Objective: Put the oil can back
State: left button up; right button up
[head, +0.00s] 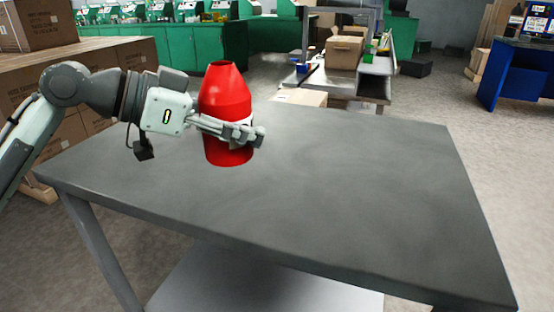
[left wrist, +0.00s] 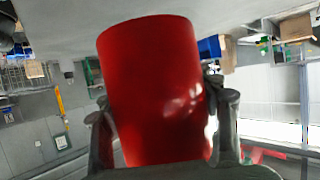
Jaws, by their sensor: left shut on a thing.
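The oil can (head: 226,95) is a red bottle shape with a tapered top and a narrow neck. My left gripper (head: 245,134) comes in from the left and is shut around the lower half of the can. In the head view the can looks upright, over the far left part of the grey table (head: 330,190). I cannot tell whether its base touches the table top. In the left wrist view the can (left wrist: 155,90) fills the middle, between the two fingers (left wrist: 165,130). My right gripper is in neither view.
The rest of the table top is bare. Cardboard boxes (head: 85,75) are stacked behind its left side. A grey bench (head: 368,66) with boxes stands behind the table. Green cabinets (head: 180,55) line the back, and a blue stand (head: 515,70) is at the right.

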pick_arm(q)
jog(key=x, duration=0.7)
jog(key=shift+w+a+f, duration=0.2)
jog(key=shift+w+f, duration=0.1)
jog(key=shift+f, duration=0.05)
notch_tip(320, 180, down, 4)
jog(key=shift+r, duration=0.1)
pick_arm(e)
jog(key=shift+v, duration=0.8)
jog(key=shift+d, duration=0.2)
pick_arm(q)
jog(key=o, duration=1.5)
jog(key=shift+f, duration=0.25)
jog(key=shift+c, duration=0.2)
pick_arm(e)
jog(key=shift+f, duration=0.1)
pick_arm(q)
jog(key=shift+r, duration=0.1)
